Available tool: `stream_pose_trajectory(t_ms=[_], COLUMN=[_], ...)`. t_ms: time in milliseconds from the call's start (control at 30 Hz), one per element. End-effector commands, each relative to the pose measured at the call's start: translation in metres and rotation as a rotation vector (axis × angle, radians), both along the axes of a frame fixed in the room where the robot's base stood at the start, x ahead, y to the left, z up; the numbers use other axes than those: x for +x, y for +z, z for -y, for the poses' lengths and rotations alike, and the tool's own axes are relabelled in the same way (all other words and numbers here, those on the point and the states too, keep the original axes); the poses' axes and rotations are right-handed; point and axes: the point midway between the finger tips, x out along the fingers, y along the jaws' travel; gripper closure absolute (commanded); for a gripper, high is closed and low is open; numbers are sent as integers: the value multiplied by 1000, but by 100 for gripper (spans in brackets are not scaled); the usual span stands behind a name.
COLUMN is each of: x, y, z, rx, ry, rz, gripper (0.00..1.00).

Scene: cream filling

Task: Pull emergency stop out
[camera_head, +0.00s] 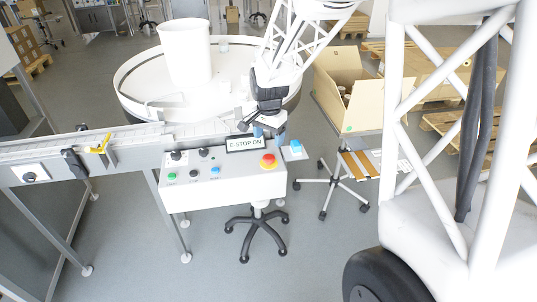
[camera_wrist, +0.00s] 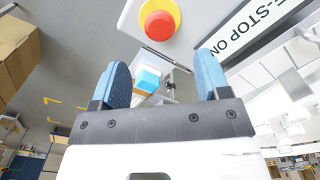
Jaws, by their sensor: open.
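The red emergency stop button (camera_head: 268,160) with its yellow ring sits at the right end of the white control panel (camera_head: 225,190). It also shows at the top of the wrist view (camera_wrist: 159,25), ahead of my gripper. A sign (camera_head: 244,143) behind the button reads "E-STOP ON"; part of it shows in the wrist view (camera_wrist: 255,28). My gripper (camera_head: 268,132) is above and just behind the button. In the wrist view its two blue fingertips (camera_wrist: 162,78) are spread apart with nothing held between them. The button is apart from the fingers.
Green, black and blue buttons (camera_head: 194,173) are on the panel's left part. A conveyor (camera_head: 95,143) runs to the left. A round white table with a white container (camera_head: 186,55) is behind. A small stand with a blue-topped object (camera_head: 295,146) and a cardboard box (camera_head: 347,92) are at right.

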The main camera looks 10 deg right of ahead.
Motion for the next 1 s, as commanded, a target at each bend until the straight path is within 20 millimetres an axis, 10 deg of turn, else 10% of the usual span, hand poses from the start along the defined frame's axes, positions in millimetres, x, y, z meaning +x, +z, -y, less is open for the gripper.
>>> stream_pose_trajectory(t_ms=[1000], x=[-1], y=[-75], z=[0], rx=[-1], ry=[0], rz=[-1], gripper=[31])
